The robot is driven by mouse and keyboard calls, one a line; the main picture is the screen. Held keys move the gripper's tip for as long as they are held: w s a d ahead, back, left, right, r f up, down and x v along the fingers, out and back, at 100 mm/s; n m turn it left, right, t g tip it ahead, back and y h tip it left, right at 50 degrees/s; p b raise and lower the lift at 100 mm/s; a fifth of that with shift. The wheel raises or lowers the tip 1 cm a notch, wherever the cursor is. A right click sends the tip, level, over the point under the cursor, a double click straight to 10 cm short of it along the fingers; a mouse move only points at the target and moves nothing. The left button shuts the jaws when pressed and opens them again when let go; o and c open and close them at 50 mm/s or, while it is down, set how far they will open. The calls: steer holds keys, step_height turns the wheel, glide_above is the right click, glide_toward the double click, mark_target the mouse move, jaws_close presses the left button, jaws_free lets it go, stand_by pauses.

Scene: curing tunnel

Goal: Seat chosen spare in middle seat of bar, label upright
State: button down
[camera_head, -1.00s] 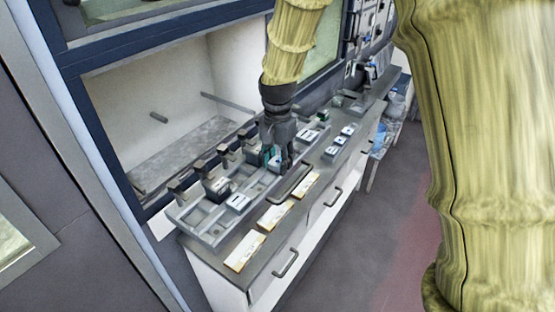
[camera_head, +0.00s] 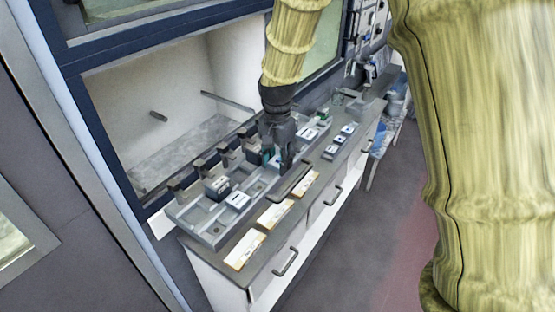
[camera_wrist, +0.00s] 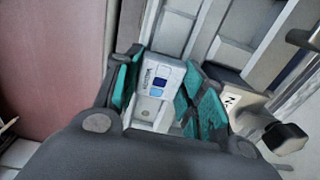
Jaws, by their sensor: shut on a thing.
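My gripper (camera_head: 281,160) is over the middle of the grey bar (camera_head: 209,235) on the counter. In the wrist view its teal pads are on both sides of a white block (camera_wrist: 158,82), and it is shut on that block. The block's face shows dark print and blue squares. In the head view the gripper hides the block and the seat below it, so I cannot tell whether the block touches the bar. A white-topped block (camera_head: 237,200) and a darker-sided block (camera_head: 217,187) stand left of the gripper. Another white block (camera_head: 308,134) is to its right.
Several small white-topped blocks, including one (camera_head: 331,151), stand in a row on the counter right of the bar. Cards (camera_head: 245,250) lie along the front edge near a dark handle-like piece (camera_head: 292,182). Dark clamps (camera_head: 222,150) line the bar's back, before the open tunnel.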

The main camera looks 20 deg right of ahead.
mark_target(278, 162)
steer(key=shift+s+f, duration=0.25)
steer(key=shift+f, duration=0.15)
steer(key=c, duration=0.8)
jaws_free()
steer(key=shift+o, duration=0.2)
steer(key=shift+w, duration=0.1)
steer(key=shift+r, duration=0.1)
steer(key=shift+w+r, duration=0.15)
steer(key=shift+r, duration=0.05)
step_height(278, 162, up, 12)
steer(key=shift+f, duration=0.2)
steer(key=shift+f, duration=0.1)
